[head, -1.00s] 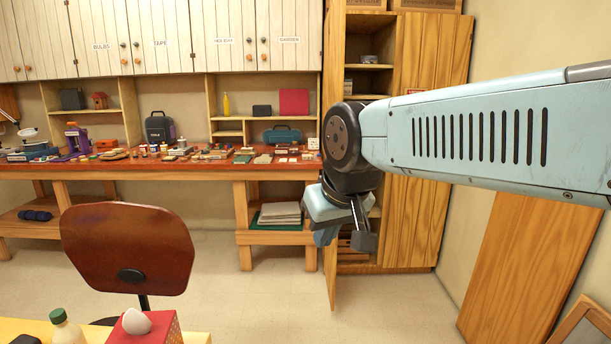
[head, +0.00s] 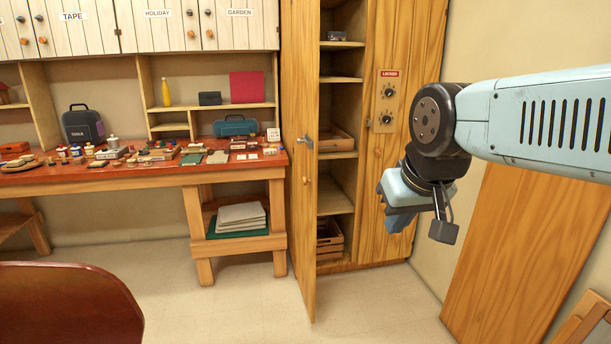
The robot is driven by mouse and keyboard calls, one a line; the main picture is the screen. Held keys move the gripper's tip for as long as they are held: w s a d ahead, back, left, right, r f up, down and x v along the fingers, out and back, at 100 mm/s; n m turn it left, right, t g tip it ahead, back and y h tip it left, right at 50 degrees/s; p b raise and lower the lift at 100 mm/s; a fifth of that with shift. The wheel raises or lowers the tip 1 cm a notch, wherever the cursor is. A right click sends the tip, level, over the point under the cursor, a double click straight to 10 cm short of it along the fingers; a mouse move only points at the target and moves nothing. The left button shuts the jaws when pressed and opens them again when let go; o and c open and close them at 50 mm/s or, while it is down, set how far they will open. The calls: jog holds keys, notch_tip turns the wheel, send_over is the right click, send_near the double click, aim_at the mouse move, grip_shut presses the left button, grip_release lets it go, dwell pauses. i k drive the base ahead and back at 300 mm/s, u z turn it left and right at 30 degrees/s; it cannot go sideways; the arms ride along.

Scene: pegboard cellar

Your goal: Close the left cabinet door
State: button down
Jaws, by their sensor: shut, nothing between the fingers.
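A tall wooden cabinet stands right of the workbench. The cabinet's right door (head: 385,165) is shut and carries a panel marked LOCKED (head: 389,100). My gripper (head: 422,227) hangs in front of the right door, pointing down, to the right of the open left door and apart from it. It is shut and empty.
A workbench (head: 150,178) covered with small items stands left of the cabinet. A brown chair back (head: 70,305) is at the lower left. A wooden panel (head: 530,260) leans on the right wall. The floor (head: 255,300) before the cabinet is clear.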

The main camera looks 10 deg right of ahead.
aim_at(306, 14)
jog(key=u, duration=0.1)
jog(key=i, duration=1.25)
jog(key=z, duration=0.05)
